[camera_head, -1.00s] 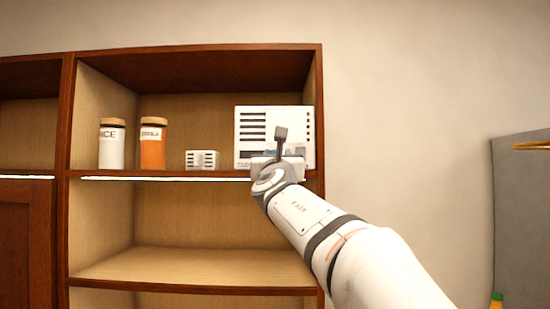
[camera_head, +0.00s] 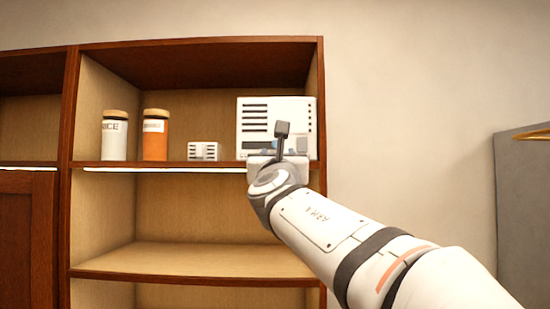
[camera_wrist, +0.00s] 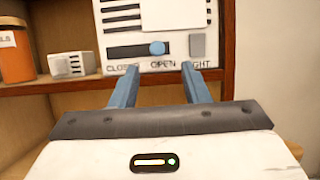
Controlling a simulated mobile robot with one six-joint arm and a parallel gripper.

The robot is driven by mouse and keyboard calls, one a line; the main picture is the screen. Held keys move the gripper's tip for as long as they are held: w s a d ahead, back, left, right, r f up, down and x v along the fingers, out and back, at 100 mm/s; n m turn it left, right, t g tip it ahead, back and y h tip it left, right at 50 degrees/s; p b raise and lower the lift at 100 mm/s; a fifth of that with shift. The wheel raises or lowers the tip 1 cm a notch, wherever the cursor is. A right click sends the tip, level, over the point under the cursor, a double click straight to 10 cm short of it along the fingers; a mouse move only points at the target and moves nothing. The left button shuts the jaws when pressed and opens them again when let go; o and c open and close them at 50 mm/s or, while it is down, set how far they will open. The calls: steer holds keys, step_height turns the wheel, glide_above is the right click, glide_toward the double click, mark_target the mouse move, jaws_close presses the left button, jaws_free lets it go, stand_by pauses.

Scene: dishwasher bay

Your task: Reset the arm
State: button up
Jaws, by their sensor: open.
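My gripper (camera_wrist: 158,85) shows in the wrist view with its two blue fingers apart and nothing between them. The fingers point at the lower front of a white vented box (camera_head: 248,115) on the upper shelf. In the wrist view the box (camera_wrist: 115,15) has a dark slot with a round blue slider knob (camera_wrist: 157,48) near the "OPEN" mark and a grey button (camera_wrist: 197,46) to its right. The fingertips appear just below the slider; I cannot tell whether they touch the box.
A white rice jar (camera_head: 115,138), an orange jar (camera_head: 155,138) and a small white vented block (camera_head: 204,151) stand left of the box on the shelf (camera_head: 165,166). The lower shelf (camera_head: 180,260) is bare. A grey panel (camera_head: 522,220) stands at the right.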

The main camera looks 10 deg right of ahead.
stand_by(0.5)
steer(key=s+d+f+m+g+h, duration=0.1)
steer(key=s+d+f+m+g, duration=0.25)
steer(key=f+m, duration=0.4)
steer(key=s+d+f+m+g+h, duration=0.1)
steer(key=s+d+f+m+g, duration=0.25)
steer(key=f, duration=0.65)
steer(key=s+d+f+m+g+h, duration=0.1)
steer(key=d+f+m+g, duration=0.25)
steer(key=f+m, duration=0.5)
steer(key=s+a+f+m+g+y, duration=0.2)
steer(key=s+f+m+g, duration=0.1)
steer(key=s+f+m, duration=0.2)
steer(key=s+a+f+m+g+y, duration=0.1)
steer(key=s+f+m, duration=0.3)
steer(key=s+f, duration=0.4)
steer(key=s+a+f+m+g+y, duration=0.2)
steer(key=s+f, duration=0.5)
steer(key=f, duration=0.6)
steer(key=m+g+y, duration=0.1)
steer(key=m+g, duration=0.1)
steer(key=m, duration=0.1)
steer(key=shift+s+a+f+m+g+y, duration=0.3)
steer(key=shift+a+f+m+g, duration=0.05)
steer(key=shift+f, duration=0.05)
